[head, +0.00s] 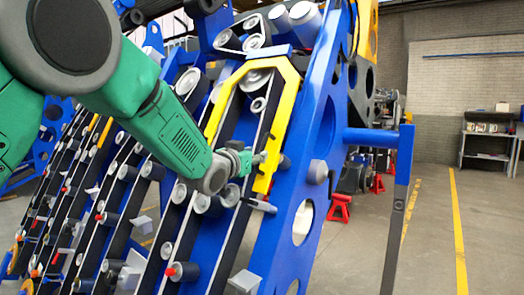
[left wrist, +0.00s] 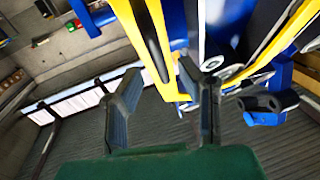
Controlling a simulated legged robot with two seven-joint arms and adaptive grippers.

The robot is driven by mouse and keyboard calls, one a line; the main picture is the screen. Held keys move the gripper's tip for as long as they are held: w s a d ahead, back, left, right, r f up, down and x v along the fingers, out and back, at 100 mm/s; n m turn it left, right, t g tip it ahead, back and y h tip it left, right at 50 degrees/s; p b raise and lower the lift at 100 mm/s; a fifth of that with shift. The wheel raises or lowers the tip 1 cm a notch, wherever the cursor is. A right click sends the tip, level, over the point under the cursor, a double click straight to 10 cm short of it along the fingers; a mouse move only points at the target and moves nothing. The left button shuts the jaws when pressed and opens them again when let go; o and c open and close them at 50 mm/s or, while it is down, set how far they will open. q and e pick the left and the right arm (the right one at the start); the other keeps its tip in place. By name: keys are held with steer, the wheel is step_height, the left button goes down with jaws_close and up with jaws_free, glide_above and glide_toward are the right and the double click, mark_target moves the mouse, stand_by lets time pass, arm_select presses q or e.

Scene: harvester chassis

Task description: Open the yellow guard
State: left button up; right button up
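The yellow guard (head: 283,105) is an arch-shaped frame high on the blue machine in the head view, its two legs running down over rollers and belts. In the left wrist view the guard (left wrist: 148,35) shows as yellow bars, with a dark elongated handle-like part (left wrist: 158,55) along one bar. My left gripper (head: 260,158) is beside the guard's right leg, near its lower end. In the left wrist view my left gripper (left wrist: 162,72) has its fingers apart, with the yellow bar beyond and between the tips. Whether a finger touches the guard cannot be told. My right gripper is not in view.
The blue machine frame (head: 310,130) stands just right of the guard, with a blue crossbar and post (head: 402,155) farther right. Slanted belts with rollers fill the left. Red stands (head: 340,207) are on the floor behind. Open floor with yellow lines lies at right.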

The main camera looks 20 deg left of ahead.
arm_select(q)
steer(key=shift+w+d, duration=0.2)
steer(key=shift+w, duration=0.9)
steer(key=shift+w+d, duration=0.2)
steer(key=shift+w, duration=0.85)
steer(key=shift+p, duration=0.3)
jaws_close()
